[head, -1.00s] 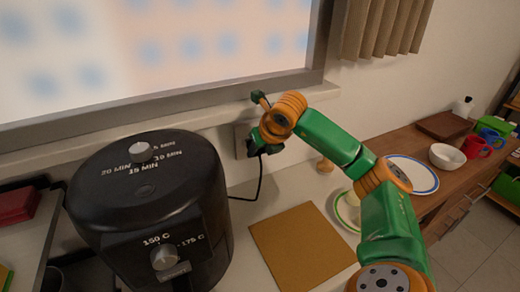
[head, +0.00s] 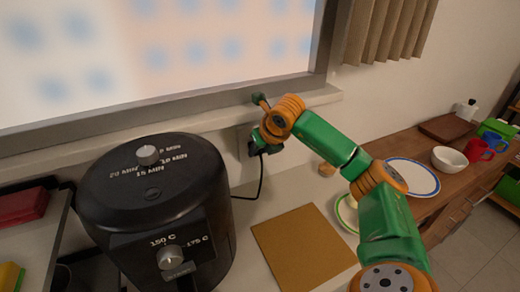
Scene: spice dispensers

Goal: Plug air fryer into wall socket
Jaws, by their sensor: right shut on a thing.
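The black air fryer (head: 150,225) stands on the counter at the left of the head view. Its black cord (head: 262,180) runs from its right side up to the plug (head: 252,149) at the wall. My right gripper (head: 257,144) is shut on the plug, right at the wall socket (head: 242,136). The socket is largely hidden behind the gripper and plug. I cannot tell whether the prongs are inside it. My left gripper is not in view.
A brown board (head: 297,245) lies on the counter right of the fryer. A blue-rimmed plate (head: 410,177), white bowl (head: 446,158) and red mug (head: 477,149) stand on the wooden counter at right. The window sill (head: 200,126) runs above the socket.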

